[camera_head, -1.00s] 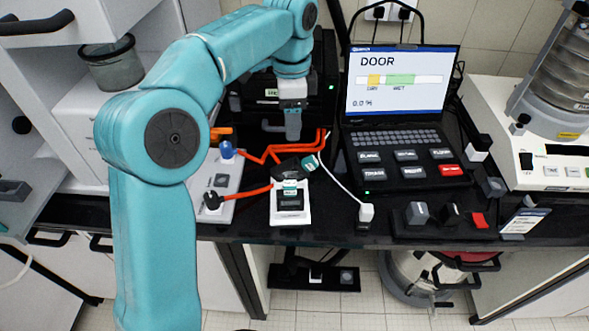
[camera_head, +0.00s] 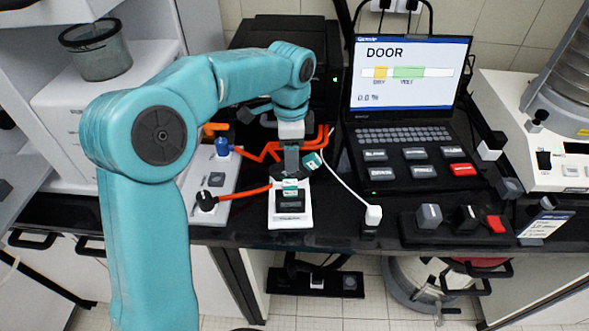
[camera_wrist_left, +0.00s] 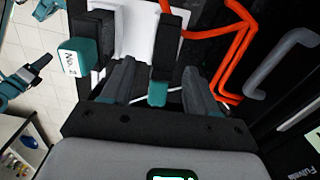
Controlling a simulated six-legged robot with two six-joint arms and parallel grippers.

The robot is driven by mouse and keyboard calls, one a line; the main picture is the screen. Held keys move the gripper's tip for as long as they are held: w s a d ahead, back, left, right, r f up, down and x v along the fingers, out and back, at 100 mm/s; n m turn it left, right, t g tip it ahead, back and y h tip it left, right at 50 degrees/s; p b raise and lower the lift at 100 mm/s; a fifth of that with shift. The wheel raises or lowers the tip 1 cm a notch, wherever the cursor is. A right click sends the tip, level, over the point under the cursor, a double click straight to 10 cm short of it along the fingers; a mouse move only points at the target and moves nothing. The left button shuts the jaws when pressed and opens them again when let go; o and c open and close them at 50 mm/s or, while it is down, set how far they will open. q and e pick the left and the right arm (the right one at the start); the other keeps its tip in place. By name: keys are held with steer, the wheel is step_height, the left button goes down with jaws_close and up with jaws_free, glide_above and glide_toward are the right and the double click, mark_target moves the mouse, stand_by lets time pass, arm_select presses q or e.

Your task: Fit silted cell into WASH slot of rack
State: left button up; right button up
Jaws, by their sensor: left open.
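My left gripper (camera_head: 291,165) is open above the white stand on the bench. In the left wrist view its fingers (camera_wrist_left: 159,70) stand either side of a black cell with a teal end (camera_wrist_left: 157,93); I cannot tell if they touch it. That teal end also shows in the head view (camera_head: 313,160). A second teal-ended piece marked "No. 2" (camera_wrist_left: 76,57) is left of the fingers. A white stand (camera_head: 291,220) with a dark front is below the gripper. I cannot tell which cell is silted, and no WASH label is readable. My right gripper is out of view.
A laptop (camera_head: 408,85) showing "DOOR" stands right of the gripper. Orange tubing (camera_head: 252,152) and a black machine (camera_head: 262,35) lie behind. A white plate with a blue knob (camera_head: 221,148) is left. A white cable plug (camera_head: 373,214) and small blocks (camera_head: 429,215) are near the front edge.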

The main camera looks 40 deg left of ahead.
arm_select(q)
steer(key=shift+s+f, duration=0.1)
steer(key=shift+f, duration=0.15)
steer(key=f, duration=0.2)
steer(key=w+f, duration=0.1)
steer(key=f, duration=0.1)
steer(key=shift+d+f, duration=0.1)
steer(key=shift+f, duration=0.4)
steer(key=shift+s, duration=0.15)
jaws_close()
